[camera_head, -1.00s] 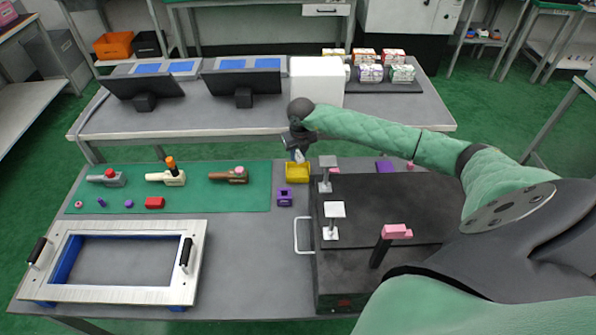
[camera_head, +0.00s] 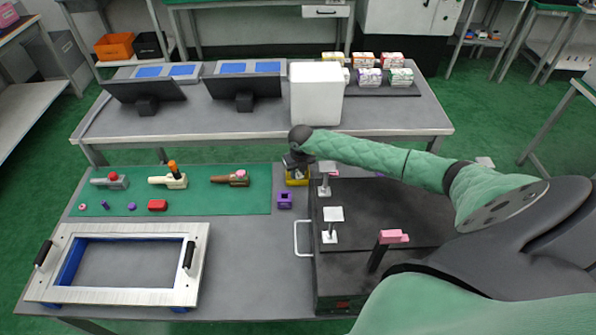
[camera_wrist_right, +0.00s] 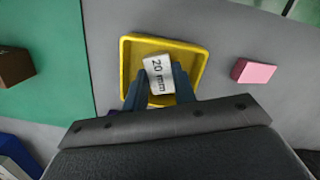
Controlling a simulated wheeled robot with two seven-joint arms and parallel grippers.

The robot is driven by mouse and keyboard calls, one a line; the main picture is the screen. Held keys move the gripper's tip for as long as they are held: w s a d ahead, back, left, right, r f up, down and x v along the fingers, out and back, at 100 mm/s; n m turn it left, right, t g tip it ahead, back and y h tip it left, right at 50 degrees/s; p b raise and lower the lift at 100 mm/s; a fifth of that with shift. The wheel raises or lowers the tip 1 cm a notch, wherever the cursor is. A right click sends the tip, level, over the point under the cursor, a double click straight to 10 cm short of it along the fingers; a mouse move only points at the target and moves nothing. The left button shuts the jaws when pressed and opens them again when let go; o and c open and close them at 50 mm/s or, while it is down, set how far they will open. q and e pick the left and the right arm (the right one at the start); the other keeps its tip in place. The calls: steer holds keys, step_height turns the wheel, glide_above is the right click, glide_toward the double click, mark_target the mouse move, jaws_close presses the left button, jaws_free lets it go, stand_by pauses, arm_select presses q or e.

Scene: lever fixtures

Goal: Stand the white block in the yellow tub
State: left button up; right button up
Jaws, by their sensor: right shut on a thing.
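The yellow tub (camera_head: 297,181) stands on the table just right of the green mat; the right wrist view shows its rim (camera_wrist_right: 126,62) and open inside. My right gripper (camera_head: 298,163) is right over the tub and hides much of it in the head view. In the right wrist view its two fingers are shut on the white block (camera_wrist_right: 159,75), which bears the print "20 mm". The block appears within the tub's outline; I cannot tell whether it touches the floor. In the head view the block is hidden. My left gripper is not in view.
A purple block with a hole (camera_head: 285,200) stands just in front of the tub. A black box (camera_head: 365,215) with white lever fixtures (camera_head: 333,215) lies to the right. A pink block (camera_wrist_right: 254,71) lies right of the tub. The green mat (camera_head: 225,203) holds several parts.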

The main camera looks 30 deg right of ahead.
mark_target(299, 177)
steer(key=shift+f, duration=0.1)
steer(key=o, duration=1)
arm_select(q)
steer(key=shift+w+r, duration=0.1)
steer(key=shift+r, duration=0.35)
arm_select(e)
steer(key=shift+r+b, duration=0.3)
steer(key=shift+r, duration=0.5)
steer(key=shift+s+r, duration=0.1)
steer(key=shift+r, duration=0.4)
arm_select(q)
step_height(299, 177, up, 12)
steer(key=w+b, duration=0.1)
steer(key=b, duration=0.1)
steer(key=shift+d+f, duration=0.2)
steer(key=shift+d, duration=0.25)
arm_select(e)
step_height(299, 177, up, 10)
steer(key=s, duration=0.1)
steer(key=shift+a+f, duration=0.15)
steer(key=shift+f, duration=0.1)
